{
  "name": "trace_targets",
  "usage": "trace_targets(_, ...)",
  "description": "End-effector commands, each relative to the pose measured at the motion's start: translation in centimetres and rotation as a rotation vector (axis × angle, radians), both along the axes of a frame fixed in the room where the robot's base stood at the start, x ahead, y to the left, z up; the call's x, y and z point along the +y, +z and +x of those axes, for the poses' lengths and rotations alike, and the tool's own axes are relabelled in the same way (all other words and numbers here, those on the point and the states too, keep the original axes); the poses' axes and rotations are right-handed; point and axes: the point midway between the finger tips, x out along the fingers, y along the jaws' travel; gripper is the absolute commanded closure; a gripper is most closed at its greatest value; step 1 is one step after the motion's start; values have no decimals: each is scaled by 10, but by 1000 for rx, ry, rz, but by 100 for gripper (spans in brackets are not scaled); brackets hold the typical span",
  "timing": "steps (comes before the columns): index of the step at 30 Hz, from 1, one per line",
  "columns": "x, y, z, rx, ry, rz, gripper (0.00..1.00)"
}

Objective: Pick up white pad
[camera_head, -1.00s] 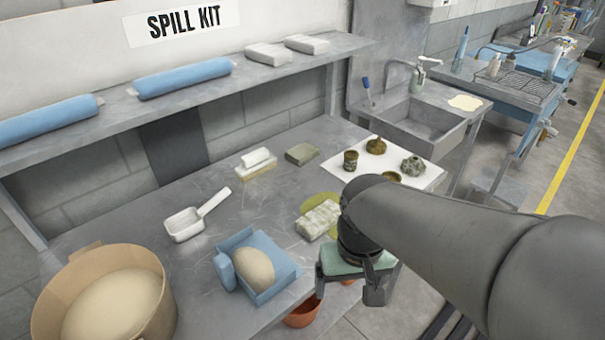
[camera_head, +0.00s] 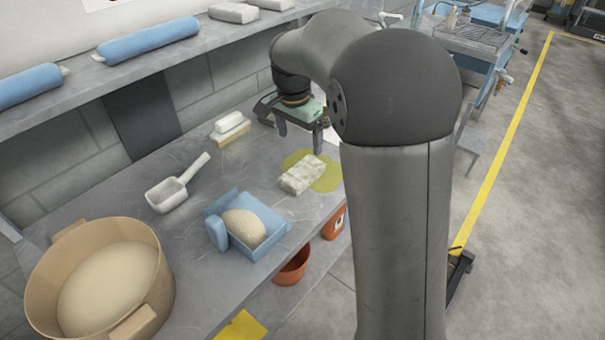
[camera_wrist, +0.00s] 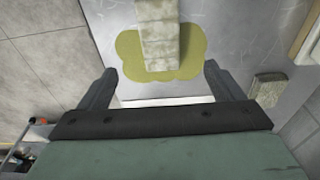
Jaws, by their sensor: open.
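A pale, mottled white pad (camera_head: 302,174) lies flat on the metal counter, partly over a yellow-green spill (camera_head: 327,180). It also shows at the top of the wrist view (camera_wrist: 160,35), between the lines of my fingers but beyond their tips. Two folded white pads (camera_head: 233,13) lie on the shelf at the back; the second (camera_head: 273,4) is cut by the frame edge. My gripper (camera_head: 300,138) is open and empty, above the counter, behind the mottled pad and apart from it. Both fingers (camera_wrist: 160,75) show in the wrist view.
A white scoop (camera_head: 172,192), a blue tray (camera_head: 272,243) holding a beige lump, and a tan tub (camera_head: 160,262) stand to the left. A white-topped block (camera_head: 231,125) lies near the wall. A grey-green block (camera_wrist: 268,88) is beside my gripper. The shelf (camera_head: 165,55) overhangs the back.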

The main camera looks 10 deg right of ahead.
Motion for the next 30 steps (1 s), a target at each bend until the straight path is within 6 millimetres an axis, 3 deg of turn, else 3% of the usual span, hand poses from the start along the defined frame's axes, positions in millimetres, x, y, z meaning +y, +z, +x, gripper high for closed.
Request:
trace_targets(3,-3,-26,1,5,1,0,13)
trace_targets(7,-5,-47,3,3,1,0,13)
trace_targets(14,-6,-63,4,1,1,0,13)
trace_targets(24,-8,-107,6,2,2,0,13)
trace_targets(30,-9,-111,7,-1,2,0,13)
